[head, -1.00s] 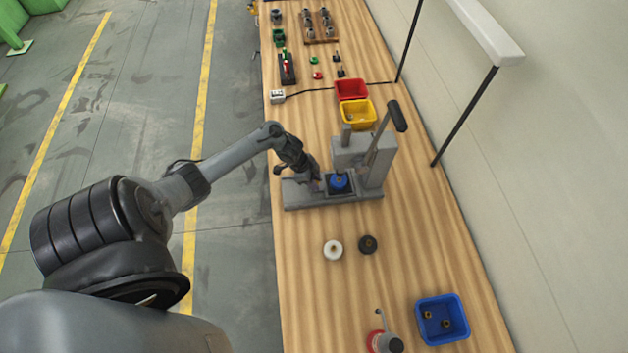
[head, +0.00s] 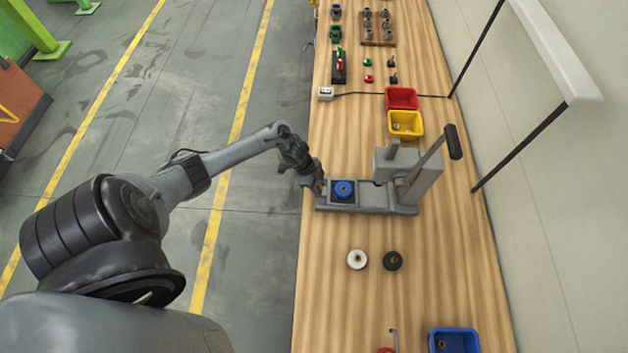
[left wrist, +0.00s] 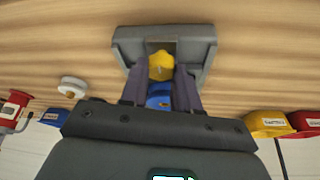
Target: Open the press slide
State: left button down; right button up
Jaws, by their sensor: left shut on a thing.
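The grey press (head: 410,180) stands on the bench, its long lever (head: 428,165) tilted up to the right. Its slide (head: 343,200), a dark square holder with a blue round piece (head: 343,188) in it, sits near the left end of the base, clear of the press column. My left gripper (head: 318,186) is at the slide's left end, shut on a yellow knob (left wrist: 161,66). In the left wrist view the knob sits between the two dark fingers, with blue showing beside it. My right gripper is not in view.
A white ring (head: 357,260) and a black ring (head: 392,261) lie in front of the press. A blue bin (head: 455,341) is at the near right. Yellow (head: 406,124) and red (head: 401,98) bins stand behind. The bench's left edge is close to my gripper.

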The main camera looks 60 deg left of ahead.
pick_arm(q)
jog(key=c, duration=0.8)
grip_release()
jog(key=shift+r, duration=0.15)
jog(key=v, duration=1)
jog(key=shift+r, duration=0.3)
jog(key=shift+s, duration=0.1)
